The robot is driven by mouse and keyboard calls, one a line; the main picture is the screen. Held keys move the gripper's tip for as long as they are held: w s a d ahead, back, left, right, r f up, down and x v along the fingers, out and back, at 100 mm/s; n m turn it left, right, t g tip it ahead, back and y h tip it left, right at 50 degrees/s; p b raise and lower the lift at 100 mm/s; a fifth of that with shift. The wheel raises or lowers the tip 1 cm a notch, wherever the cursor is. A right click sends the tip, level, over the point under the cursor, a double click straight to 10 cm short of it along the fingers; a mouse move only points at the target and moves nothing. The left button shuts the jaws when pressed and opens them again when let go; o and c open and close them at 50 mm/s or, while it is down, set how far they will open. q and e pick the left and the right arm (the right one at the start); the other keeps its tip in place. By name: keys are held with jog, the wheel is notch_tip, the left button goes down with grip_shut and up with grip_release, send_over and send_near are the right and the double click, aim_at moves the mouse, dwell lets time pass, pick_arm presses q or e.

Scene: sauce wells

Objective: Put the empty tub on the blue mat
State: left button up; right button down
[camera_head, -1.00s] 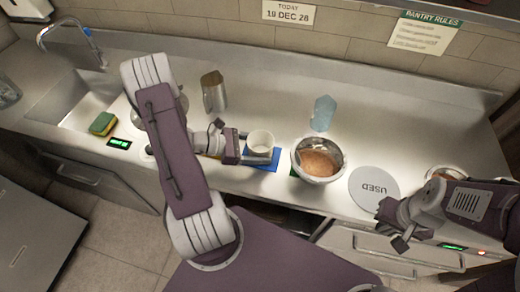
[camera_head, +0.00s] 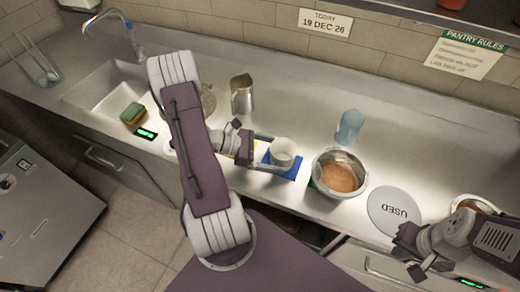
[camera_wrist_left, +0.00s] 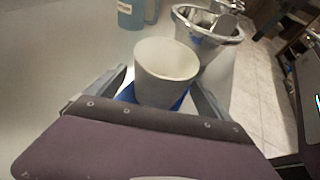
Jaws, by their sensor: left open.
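A plain white tub (camera_head: 284,148) stands upright on the blue mat (camera_head: 292,171) near the middle of the counter. My left gripper (camera_head: 275,155) is open, with one finger on each side of the tub. In the left wrist view the tub (camera_wrist_left: 166,72) stands between the spread fingers, with a gap visible beside it, and part of the blue mat (camera_wrist_left: 127,95) shows around its base. The tub's inside looks empty. My right gripper (camera_head: 410,256) is at the lower right, its fingers apart and empty.
A steel bowl of orange-brown sauce (camera_head: 340,187) stands just right of the mat. Behind are a blue translucent container (camera_head: 349,127) and a metal jug (camera_head: 242,94). A round "USED" plate (camera_head: 394,212) lies farther right. A sponge (camera_head: 132,113) is near the sink.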

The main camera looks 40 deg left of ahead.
pick_arm(q)
jog(key=v, duration=0.9)
jog(key=shift+s+a, duration=0.15)
jog(key=shift+s, duration=0.05)
